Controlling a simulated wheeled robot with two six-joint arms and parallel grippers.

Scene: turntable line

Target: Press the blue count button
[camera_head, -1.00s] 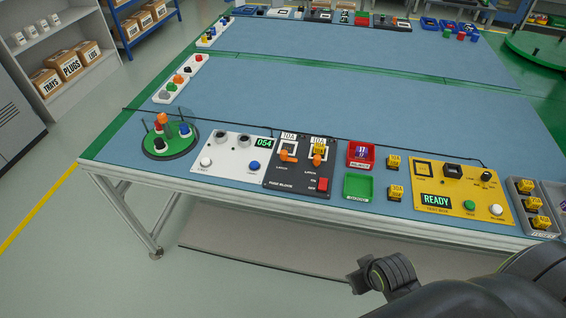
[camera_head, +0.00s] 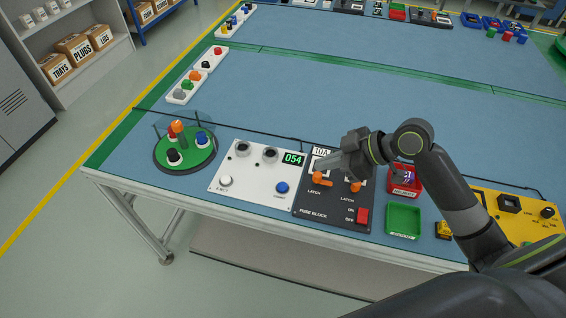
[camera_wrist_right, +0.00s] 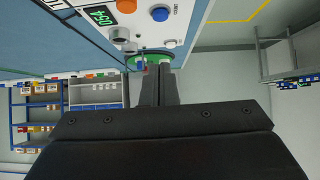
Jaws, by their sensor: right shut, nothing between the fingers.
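The blue count button (camera_head: 282,187) sits on the front right of a white panel (camera_head: 238,187) whose green display (camera_head: 292,159) reads 054. In the right wrist view the blue button (camera_wrist_right: 160,14) shows near the top, beyond the fingertips and apart from them. My right gripper (camera_head: 322,167) is shut and empty, above the black fuse block (camera_head: 316,215), to the right of the blue button. Its fingers (camera_wrist_right: 158,68) lie together in the right wrist view. My left gripper is not in view.
A white button (camera_head: 225,181) and two dark round sockets share the white panel. A green turntable (camera_head: 185,151) with pegs stands left of it. Orange latches and a red switch (camera_head: 363,215) are on the fuse block. Green tray (camera_head: 403,219) and red bin lie right.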

